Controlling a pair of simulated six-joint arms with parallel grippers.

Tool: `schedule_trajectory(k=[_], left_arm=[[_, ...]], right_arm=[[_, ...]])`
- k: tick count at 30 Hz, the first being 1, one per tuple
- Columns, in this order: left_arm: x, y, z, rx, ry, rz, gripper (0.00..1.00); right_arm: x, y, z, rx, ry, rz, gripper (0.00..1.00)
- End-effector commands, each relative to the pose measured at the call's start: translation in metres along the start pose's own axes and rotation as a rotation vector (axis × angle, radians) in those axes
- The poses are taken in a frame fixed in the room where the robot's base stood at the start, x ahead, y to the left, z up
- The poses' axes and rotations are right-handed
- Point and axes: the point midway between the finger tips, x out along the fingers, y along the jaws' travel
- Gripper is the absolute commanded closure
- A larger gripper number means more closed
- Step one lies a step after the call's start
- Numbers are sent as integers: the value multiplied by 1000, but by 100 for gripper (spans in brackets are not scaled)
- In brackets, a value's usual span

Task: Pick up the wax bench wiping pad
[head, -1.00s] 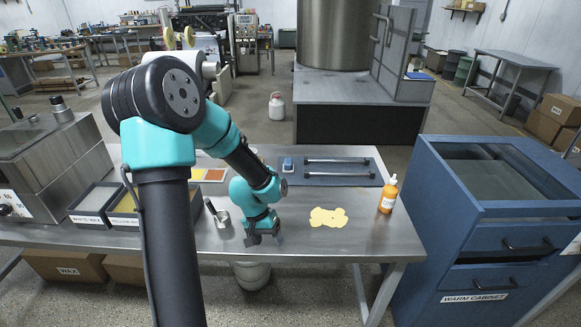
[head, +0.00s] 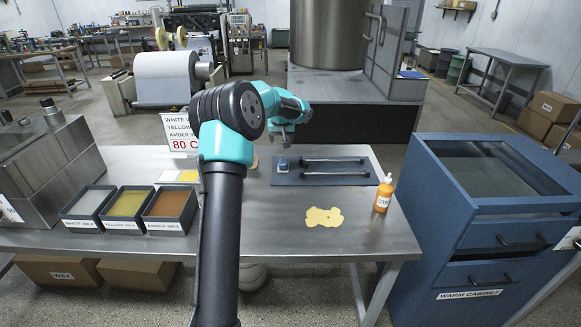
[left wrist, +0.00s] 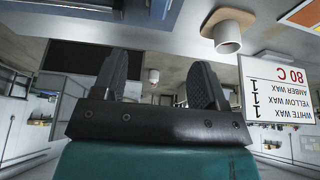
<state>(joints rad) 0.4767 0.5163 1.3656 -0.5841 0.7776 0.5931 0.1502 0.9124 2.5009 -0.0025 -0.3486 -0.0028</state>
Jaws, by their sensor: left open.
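A small blue block (head: 283,165) with a paler top, which looks like the wiping pad, sits at the left end of a dark grey mat (head: 345,179) on the steel bench. It also seems to show at the top edge of the left wrist view (left wrist: 159,8). My left gripper (head: 283,139) is open and empty, above and behind the pad in the head view, apart from it. In the left wrist view, its two dark fingers (left wrist: 158,72) stand well apart with nothing between them. A yellow wax patch (head: 323,217) lies on the bench. My right gripper is not in view.
Two metal bars (head: 335,174) lie on the mat. An orange bottle (head: 385,193) stands near the right edge. Several wax trays (head: 128,207) and a temperature sign (head: 181,138) are at the left. A blue warm cabinet (head: 470,228) stands right. The front bench is clear around the wax patch.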

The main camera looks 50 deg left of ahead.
Motion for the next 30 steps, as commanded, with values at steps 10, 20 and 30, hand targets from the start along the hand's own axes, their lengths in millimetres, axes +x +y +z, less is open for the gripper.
schedule_trajectory(k=[10,20,30], left_arm=[[0,0,-2,-2,3,-2,34],[41,0,0,-1,-1,-3,34],[98,0,-1,-2,0,-2,34]], right_arm=[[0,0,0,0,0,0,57],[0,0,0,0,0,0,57],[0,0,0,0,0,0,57]])
